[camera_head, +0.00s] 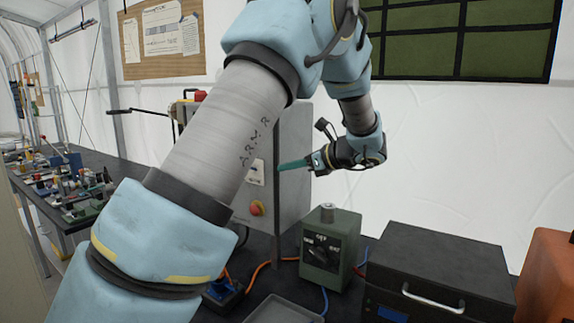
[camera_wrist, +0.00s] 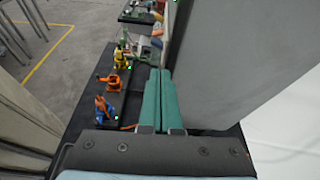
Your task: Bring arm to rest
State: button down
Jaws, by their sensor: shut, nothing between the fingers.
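My gripper (camera_head: 284,165) is in the middle of the head view, at the end of my raised blue and grey arm. Its teal fingers point left in front of the grey cabinet (camera_head: 292,140). In the wrist view the two teal fingers (camera_wrist: 157,88) lie side by side, shut with nothing between them. The gripper is in the air above the dark table, and whether it touches the cabinet cannot be told. My arm hides part of the cabinet and the table.
A green box with a knob (camera_head: 330,245) and a black case with a handle (camera_head: 440,270) stand on the table below the gripper. An orange case (camera_head: 545,275) is at the right edge. A long bench (camera_head: 120,172) at left holds many small devices.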

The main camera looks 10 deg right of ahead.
jog(key=s+a+f+n+g+h+b, duration=0.1)
jog(key=s+a+f+n+g+h, duration=0.1)
jog(key=s+a+f+n+g, duration=0.45)
jog(key=s+a+f+n+g+h+b, duration=0.15)
jog(key=a+f, duration=0.25)
jog(key=a, duration=0.6)
jog(key=s+a+f+n+h, duration=0.3)
jog(key=s+n, duration=0.3)
jog(key=n, duration=0.2)
jog(key=s+a+f+n+h, duration=0.3)
jog(key=s+n, duration=0.3)
jog(key=n, duration=0.3)
jog(key=shift+s+a+n+b, duration=0.2)
jog(key=shift+a+n+b, duration=0.15)
jog(key=shift+a, duration=0.55)
jog(key=shift+h, duration=0.25)
